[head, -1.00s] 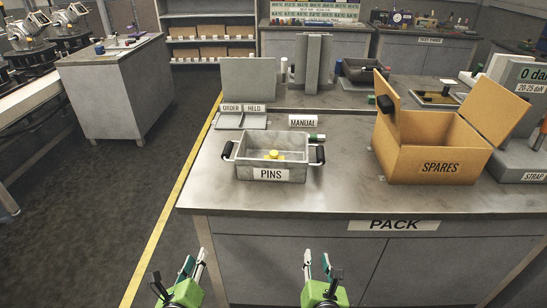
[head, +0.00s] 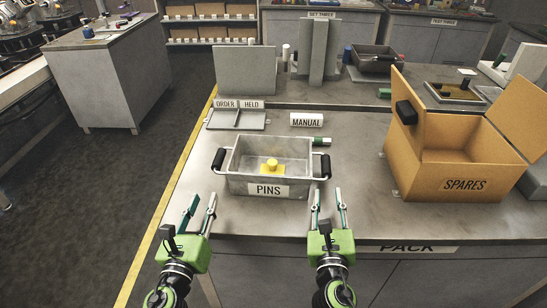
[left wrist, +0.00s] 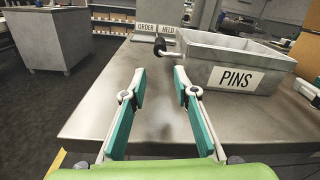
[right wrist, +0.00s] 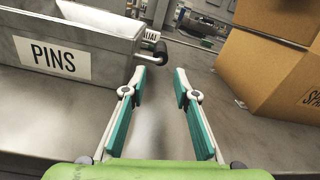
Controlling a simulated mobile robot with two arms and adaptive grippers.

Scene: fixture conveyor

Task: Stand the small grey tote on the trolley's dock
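The small grey tote (head: 238,182), labelled PINS, stands upright on the PACK bench, with black handles at its left and right ends and a yellow piece (head: 270,166) inside. It also shows in the left wrist view (left wrist: 205,62) and in the right wrist view (right wrist: 95,38). My left gripper (head: 201,203) is open and empty, in front of the tote's left end. My right gripper (head: 328,198) is open and empty, in front of its right end. Neither touches the tote. I cannot make out the trolley or its dock in these views.
A cardboard SPARES box (head: 450,165) with raised flaps stands to the right on the bench. Behind the tote are an ORDER/HELD tray (head: 222,119), a MANUAL roll (head: 306,120) and a green-ended cylinder (head: 321,142). Open floor (head: 120,170) lies left of the bench.

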